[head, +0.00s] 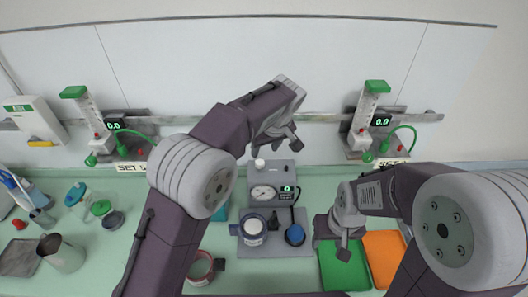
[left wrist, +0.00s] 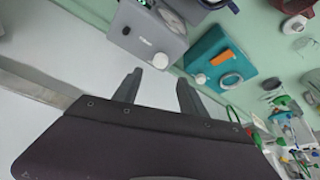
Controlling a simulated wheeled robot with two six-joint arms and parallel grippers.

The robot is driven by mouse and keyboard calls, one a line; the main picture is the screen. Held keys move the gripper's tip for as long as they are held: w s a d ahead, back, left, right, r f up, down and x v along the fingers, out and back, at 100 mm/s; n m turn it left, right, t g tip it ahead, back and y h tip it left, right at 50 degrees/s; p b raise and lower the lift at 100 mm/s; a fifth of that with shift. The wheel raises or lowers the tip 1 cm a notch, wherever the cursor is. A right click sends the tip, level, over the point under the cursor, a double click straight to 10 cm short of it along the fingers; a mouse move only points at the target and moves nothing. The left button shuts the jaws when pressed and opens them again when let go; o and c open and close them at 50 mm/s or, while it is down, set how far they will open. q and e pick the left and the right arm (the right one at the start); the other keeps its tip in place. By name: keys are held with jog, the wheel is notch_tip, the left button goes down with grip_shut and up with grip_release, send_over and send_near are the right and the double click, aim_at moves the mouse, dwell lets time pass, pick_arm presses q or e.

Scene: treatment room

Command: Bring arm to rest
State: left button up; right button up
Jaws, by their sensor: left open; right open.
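My left gripper (head: 277,143) is raised in front of the back wall, above the grey gauge unit (head: 263,192). Its fingers are apart with nothing between them, as the left wrist view (left wrist: 160,82) also shows. My right gripper (head: 331,243) hangs at the right of the counter, over the left edge of the green tray (head: 345,272). Its fingers are apart and I see nothing held. My left forearm hides part of the counter's middle.
Two flowmeters (head: 88,107) (head: 369,110) hang on the wall rail. A teal device (left wrist: 222,62) is partly hidden in the head view. An orange tray (head: 384,255), a metal cup (head: 62,253) and a blue-rimmed jar (head: 253,229) stand on the counter.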

pick_arm(q)
jog(key=a+r+n, duration=0.2)
jog(key=a+r, duration=0.1)
jog(key=a, duration=0.6)
jog(key=s+a+f+n+g, duration=0.1)
jog(key=s+a+f, duration=0.1)
jog(key=s+a, duration=0.15)
jog(key=s+a+f+g, duration=0.1)
jog(key=s+a+f, duration=0.1)
jog(key=a, duration=0.3)
jog(key=s+a+f+m+h, duration=0.1)
jog(key=s+f+m, duration=0.2)
jog(key=s+f, duration=0.3)
jog(key=s+a+f+m+h, duration=0.1)
jog(key=s+f+m, duration=0.3)
jog(key=s+f, duration=0.3)
jog(key=s, duration=0.4)
jog(key=shift+g+b, duration=0.4)
